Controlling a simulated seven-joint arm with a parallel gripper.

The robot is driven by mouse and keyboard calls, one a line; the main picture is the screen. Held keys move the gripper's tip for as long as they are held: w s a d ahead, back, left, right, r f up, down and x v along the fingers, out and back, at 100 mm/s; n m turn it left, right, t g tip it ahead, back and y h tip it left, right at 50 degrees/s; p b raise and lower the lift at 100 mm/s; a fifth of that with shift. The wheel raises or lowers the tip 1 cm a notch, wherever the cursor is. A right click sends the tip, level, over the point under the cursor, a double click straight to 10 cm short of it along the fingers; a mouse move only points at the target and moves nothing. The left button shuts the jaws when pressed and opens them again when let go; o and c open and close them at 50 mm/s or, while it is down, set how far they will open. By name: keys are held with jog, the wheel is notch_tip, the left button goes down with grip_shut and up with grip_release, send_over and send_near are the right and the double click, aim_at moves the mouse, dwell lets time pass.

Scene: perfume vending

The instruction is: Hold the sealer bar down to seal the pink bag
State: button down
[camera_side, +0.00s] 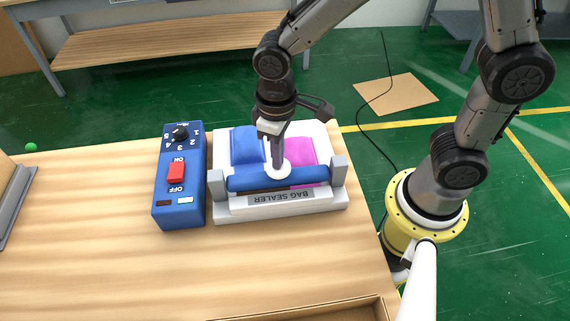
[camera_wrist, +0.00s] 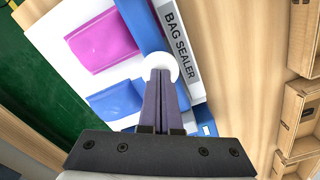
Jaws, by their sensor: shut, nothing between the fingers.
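The bag sealer (camera_side: 335,202) is a white base with a blue sealer bar (camera_side: 245,180) across it and a round white knob (camera_side: 279,174) mid-bar. The pink bag (camera_side: 303,150) lies flat behind the bar on the right; some pink shows in front of the bar. In the wrist view the pink bag (camera_wrist: 102,40) is at upper left. My gripper (camera_side: 278,163) is shut and empty, pointing down, its fingertips at the knob and seeming to touch it. In the wrist view the fingertips (camera_wrist: 160,78) overlap the white knob (camera_wrist: 161,59). The bar looks low over the bag; exact contact is hidden.
A blue bag (camera_side: 246,146) lies left of the pink one. A blue control box (camera_side: 180,212) with a dial, red ON/OFF switch (camera_side: 176,173) and small lights stands left of the sealer. Wooden compartments (camera_wrist: 297,115) show at right in the wrist view. The table's front left is clear.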

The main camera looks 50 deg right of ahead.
jog(key=shift+f, duration=0.65)
jog(key=shift+s+f, duration=0.15)
jog(key=shift+f, duration=0.2)
dwell(2.2)
notch_tip(320, 180, up, 10)
jog(key=shift+f, duration=0.25)
dwell(0.9)
